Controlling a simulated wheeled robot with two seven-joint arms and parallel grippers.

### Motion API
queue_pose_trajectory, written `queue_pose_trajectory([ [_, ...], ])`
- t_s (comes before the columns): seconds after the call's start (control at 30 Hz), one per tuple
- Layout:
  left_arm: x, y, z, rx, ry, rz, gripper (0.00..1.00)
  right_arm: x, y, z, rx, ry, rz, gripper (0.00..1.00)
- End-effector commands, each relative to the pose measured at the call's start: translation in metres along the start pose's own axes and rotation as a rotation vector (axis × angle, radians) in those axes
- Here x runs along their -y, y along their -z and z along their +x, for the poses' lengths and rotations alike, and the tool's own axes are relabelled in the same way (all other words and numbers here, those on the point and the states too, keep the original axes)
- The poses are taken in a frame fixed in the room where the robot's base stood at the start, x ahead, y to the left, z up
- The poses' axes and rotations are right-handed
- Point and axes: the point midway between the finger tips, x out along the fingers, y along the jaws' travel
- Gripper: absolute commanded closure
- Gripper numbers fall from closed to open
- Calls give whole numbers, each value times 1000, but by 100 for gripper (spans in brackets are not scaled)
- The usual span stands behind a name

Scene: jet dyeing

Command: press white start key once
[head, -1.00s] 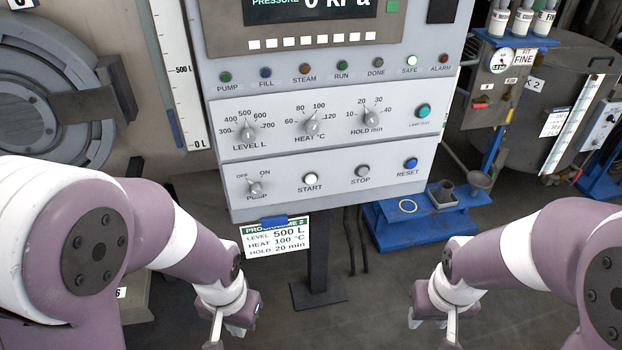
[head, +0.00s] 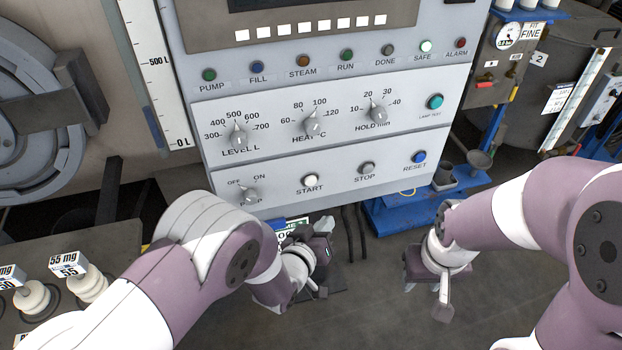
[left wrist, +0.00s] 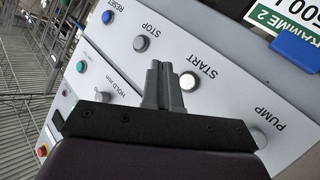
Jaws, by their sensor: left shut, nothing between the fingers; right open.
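The white START key (head: 311,180) is on the lower panel of the control box, between the PUMP knob (head: 248,195) and the grey STOP key (head: 366,168). My left gripper (head: 322,228) is below the panel's lower edge, under the START key. In the left wrist view my left gripper (left wrist: 163,82) has its fingers together and empty, beside the START key (left wrist: 188,81). I cannot tell whether they touch the panel. My right gripper (head: 443,305) hangs open and empty at the lower right, away from the panel.
The blue RESET key (head: 419,157) lies right of STOP. Above are the LEVEL (head: 238,137), HEAT (head: 312,127) and HOLD (head: 377,114) knobs and a teal lamp test key (head: 435,101). A programme card (head: 291,226) hangs below, partly hidden by my left arm. White weights (head: 90,284) stand lower left.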

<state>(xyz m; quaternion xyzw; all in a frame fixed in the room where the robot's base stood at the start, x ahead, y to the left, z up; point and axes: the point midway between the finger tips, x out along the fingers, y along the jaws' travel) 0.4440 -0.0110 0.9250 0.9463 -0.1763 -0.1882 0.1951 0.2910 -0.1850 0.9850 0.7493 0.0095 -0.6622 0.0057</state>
Motion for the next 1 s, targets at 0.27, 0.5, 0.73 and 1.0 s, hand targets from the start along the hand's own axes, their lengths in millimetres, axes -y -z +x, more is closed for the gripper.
queue_pose_trajectory([
  [0.27, 1, 0, 0, 2, 2, -6, 100, 0, 0, 0, 0, 0, 0, 57],
  [0.5, 11, 8, 14, -1, 3, -8, 100, 0, -1, 7, 0, 0, 0, 57],
  [0.73, 29, 24, 38, 1, 4, -7, 100, 0, -2, 17, 0, 0, 0, 57],
  [1.0, 43, 40, 58, 2, 3, -6, 100, 0, -3, 26, 0, 0, 0, 57],
])
